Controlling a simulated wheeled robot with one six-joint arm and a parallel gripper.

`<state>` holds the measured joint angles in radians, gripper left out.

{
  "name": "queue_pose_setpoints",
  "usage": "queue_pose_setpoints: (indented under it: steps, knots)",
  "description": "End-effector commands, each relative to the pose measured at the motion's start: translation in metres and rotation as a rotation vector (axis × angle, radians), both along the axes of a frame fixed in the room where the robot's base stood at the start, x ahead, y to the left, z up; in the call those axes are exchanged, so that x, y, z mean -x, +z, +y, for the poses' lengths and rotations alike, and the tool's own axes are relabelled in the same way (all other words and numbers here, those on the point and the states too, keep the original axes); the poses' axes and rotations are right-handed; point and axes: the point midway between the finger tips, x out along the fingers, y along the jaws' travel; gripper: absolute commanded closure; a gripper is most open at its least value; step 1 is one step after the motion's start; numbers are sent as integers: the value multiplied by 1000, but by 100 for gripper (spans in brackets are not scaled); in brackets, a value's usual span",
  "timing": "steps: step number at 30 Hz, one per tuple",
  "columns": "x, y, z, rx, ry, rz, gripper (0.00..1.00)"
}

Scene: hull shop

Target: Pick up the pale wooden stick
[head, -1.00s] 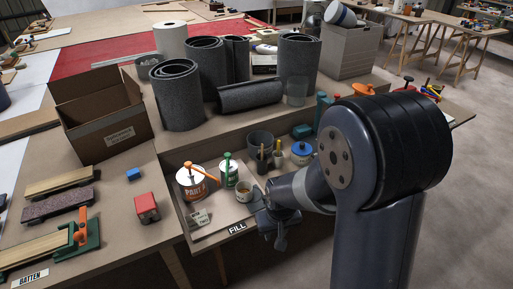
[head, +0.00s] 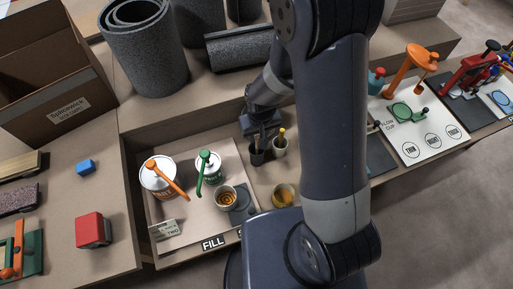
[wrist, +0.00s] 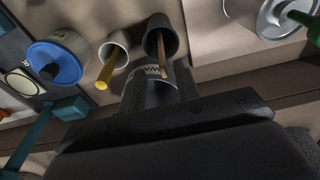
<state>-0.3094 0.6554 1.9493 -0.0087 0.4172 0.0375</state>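A thin tan wooden stick (wrist: 163,62) leans in a dark cup (wrist: 152,42) at the top middle of the wrist view. The dark cup (head: 256,157) also shows in the head view, where the stick is too small to make out surely. A pale cup (wrist: 116,41) beside it holds a stick with a yellow end (wrist: 103,82). My gripper (head: 261,125) is just behind the two cups in the head view, apart from the stick as far as I can see. Its dark body fills the bottom of the wrist view; its finger gap is not clear.
A grey labelled container (wrist: 140,88) is close before my gripper. A blue-lidded can (wrist: 54,64) stands left in the wrist view. Orange-handled (head: 158,176) and green-handled (head: 208,168) cans and an amber-filled cup (head: 227,198) share the tray (head: 196,222).

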Motion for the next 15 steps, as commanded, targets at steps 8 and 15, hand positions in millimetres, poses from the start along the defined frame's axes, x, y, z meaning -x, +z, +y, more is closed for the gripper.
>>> queue_pose_setpoints:
  steps: [8, 15]
  knots:
    - [4, -21, 3, 1, 3, 4, 69]
    - [4, -48, 6, 1, 0, 2, 69]
